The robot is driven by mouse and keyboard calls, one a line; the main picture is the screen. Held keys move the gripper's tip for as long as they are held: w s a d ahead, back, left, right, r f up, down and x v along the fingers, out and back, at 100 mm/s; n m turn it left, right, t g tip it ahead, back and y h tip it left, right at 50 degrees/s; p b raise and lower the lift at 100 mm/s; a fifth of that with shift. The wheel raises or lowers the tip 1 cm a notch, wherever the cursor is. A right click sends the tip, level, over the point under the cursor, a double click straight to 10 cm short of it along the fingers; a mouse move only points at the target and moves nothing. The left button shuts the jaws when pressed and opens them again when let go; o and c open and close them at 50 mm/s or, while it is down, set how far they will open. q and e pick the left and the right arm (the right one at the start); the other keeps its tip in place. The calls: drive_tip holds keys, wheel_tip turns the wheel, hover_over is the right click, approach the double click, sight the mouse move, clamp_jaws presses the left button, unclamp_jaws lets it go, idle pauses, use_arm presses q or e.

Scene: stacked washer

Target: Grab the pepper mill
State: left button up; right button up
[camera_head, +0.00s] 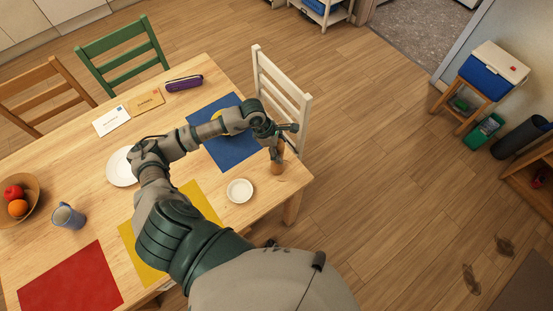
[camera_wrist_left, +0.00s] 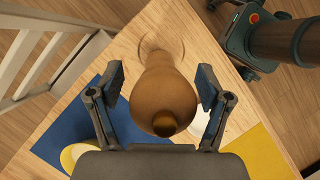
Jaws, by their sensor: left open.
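The pepper mill (camera_head: 277,165) is brown and stands upright near the table corner in the head view. In the left wrist view the pepper mill (camera_wrist_left: 165,85) is seen from above, with its round knob towards me. My left gripper (camera_head: 282,141) is at the upper part of the mill. In the wrist view the open fingers of my left gripper (camera_wrist_left: 160,84) stand on either side of the mill, with a gap visible on each side. The mill's top is partly hidden by the gripper in the head view. My right gripper is not in view.
A small white dish (camera_head: 240,190) stands near the mill. A blue placemat (camera_head: 226,155) with a yellow item lies under my arm. A white chair (camera_head: 283,90) stands close to the table edge. A fruit bowl (camera_head: 33,203) and a mug (camera_head: 68,216) are far left.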

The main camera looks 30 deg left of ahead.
use_arm(q)
drive_tip(key=shift+d, duration=0.25)
drive_tip(key=shift+c, duration=1.2)
drive_tip(key=shift+a, duration=0.1)
drive_tip(key=c, duration=1.2)
drive_tip(key=shift+a, duration=0.1)
clamp_jaws()
drive_tip(key=shift+r, duration=0.1)
